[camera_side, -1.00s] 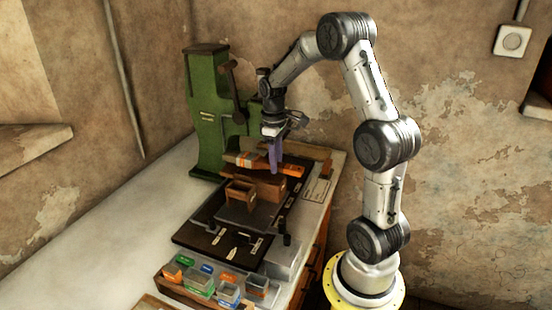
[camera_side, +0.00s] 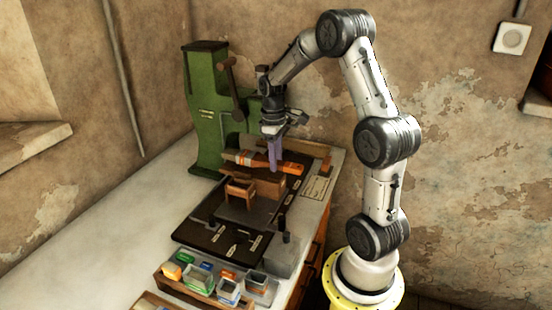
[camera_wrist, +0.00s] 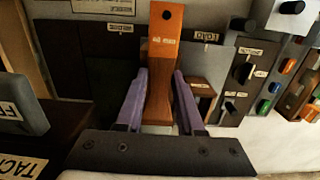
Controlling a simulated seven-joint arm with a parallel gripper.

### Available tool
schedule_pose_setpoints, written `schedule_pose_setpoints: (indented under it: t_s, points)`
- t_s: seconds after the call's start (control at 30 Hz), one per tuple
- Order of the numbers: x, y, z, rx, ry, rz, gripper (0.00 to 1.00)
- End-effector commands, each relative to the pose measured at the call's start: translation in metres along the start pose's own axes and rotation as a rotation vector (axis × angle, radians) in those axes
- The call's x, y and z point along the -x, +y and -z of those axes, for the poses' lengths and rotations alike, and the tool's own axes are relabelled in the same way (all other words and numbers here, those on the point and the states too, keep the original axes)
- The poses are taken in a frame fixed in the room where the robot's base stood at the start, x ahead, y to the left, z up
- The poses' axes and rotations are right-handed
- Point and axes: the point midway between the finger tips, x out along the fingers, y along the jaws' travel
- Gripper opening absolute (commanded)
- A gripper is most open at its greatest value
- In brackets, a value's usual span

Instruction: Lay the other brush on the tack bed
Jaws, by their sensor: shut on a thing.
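My gripper (camera_side: 275,156) has purple fingers and is shut on a brush (camera_side: 291,168). In the wrist view the handle (camera_wrist: 164,48), with a hole and a small label, runs between the fingers (camera_wrist: 157,92); the head is hidden behind the gripper's bar. In the side view the brush appears above a brown wooden block (camera_side: 267,187); I cannot tell whether they touch. In the wrist view a dark block at lower left carries a cut-off label starting "TACK" (camera_wrist: 20,169).
The green press (camera_side: 207,115) with its handle stands behind on the left. A small wooden stand (camera_side: 239,190) sits before the block. A dark labelled board (camera_side: 205,236) and a tray of colour-marked bins (camera_side: 180,289) lie nearer. The pale bench is clear at left.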

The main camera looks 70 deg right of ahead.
Motion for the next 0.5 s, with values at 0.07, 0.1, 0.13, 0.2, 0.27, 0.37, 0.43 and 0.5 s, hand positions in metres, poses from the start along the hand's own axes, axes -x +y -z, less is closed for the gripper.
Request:
schedule_pose_setpoints:
  t_s: [0.07,0.1,0.13,0.2,0.27,0.37,0.43,0.5]
  points:
    - [-0.003,0.0,0.0,0.0,0.0,0.0,0.0]
    - [-0.004,0.0,0.0,0.0,0.0,0.0,0.0]
    - [-0.005,0.0,0.0,0.0,0.0,0.0,0.0]
    - [-0.007,0.0,0.001,0.0,0.0,0.0,0.0]
    - [-0.009,0.0,0.001,0.0,0.0,0.0,0.0]
    - [-0.012,0.0,0.001,0.0,0.0,0.0,0.0]
    - [-0.014,0.0,0.001,0.0,0.0,0.0,0.0]
    - [-0.016,0.0,0.001,0.0,0.0,0.0,0.0]
